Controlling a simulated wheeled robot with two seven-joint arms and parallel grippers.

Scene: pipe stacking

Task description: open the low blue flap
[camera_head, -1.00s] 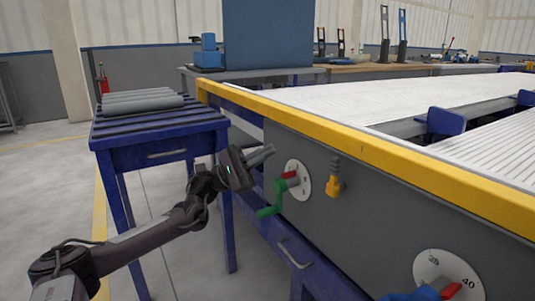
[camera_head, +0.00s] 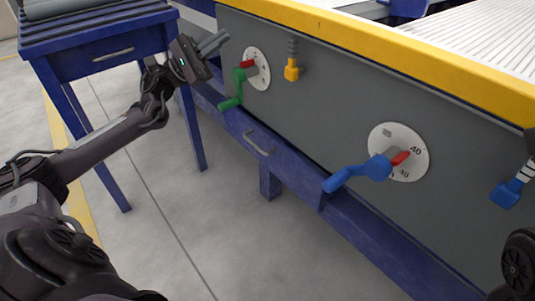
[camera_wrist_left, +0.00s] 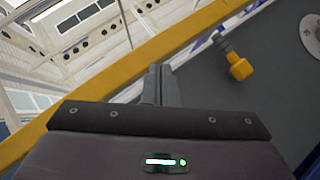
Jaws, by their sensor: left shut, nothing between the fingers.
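The low blue flap (camera_head: 239,127) is in the blue lower rail of the grey machine, left of centre in the head view. It has a grey bar handle (camera_head: 257,146) and looks closed. My left gripper (camera_head: 217,42) is above and to the left of the flap, near the green crank, apart from the handle. Its fingers are together and empty. They also show together in the left wrist view (camera_wrist_left: 160,86), in front of the yellow edge. The flap is not seen in the wrist view. My right gripper cannot be made out.
A green crank (camera_head: 236,88) and a yellow knob (camera_head: 291,69) stick out above the flap. A blue crank (camera_head: 362,171) and a blue knob (camera_head: 506,194) are to the right. A blue table (camera_head: 110,52) stands at the left. The floor before the flap is clear.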

